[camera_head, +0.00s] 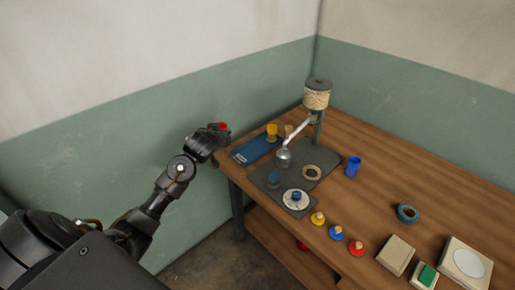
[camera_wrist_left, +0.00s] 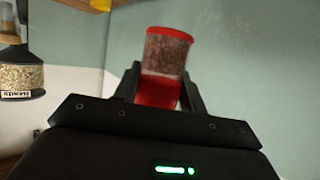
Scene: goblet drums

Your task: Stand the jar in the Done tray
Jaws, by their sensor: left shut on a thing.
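My left gripper (camera_head: 219,131) is shut on a red-rimmed jar (camera_wrist_left: 165,60) with a brown grainy band and a red lower part. The jar also shows as a small red spot in the head view (camera_head: 224,126). The gripper holds it in the air, just left of the table's back-left corner. A blue tray (camera_head: 240,157) lies at that corner with a small white label too small to read; I take it for the Done tray. A yellow cup-shaped thing (camera_head: 272,130) stands at its far end. My right gripper is not in view.
A post with a cream-filled hopper (camera_head: 316,98) and slanted spout stands on a dark mat (camera_head: 265,174). A white dial (camera_head: 296,199) and tan ring (camera_head: 312,172) lie there. A blue cup (camera_head: 353,166), tape roll (camera_head: 407,213), several coloured knobs and boxes are rightward.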

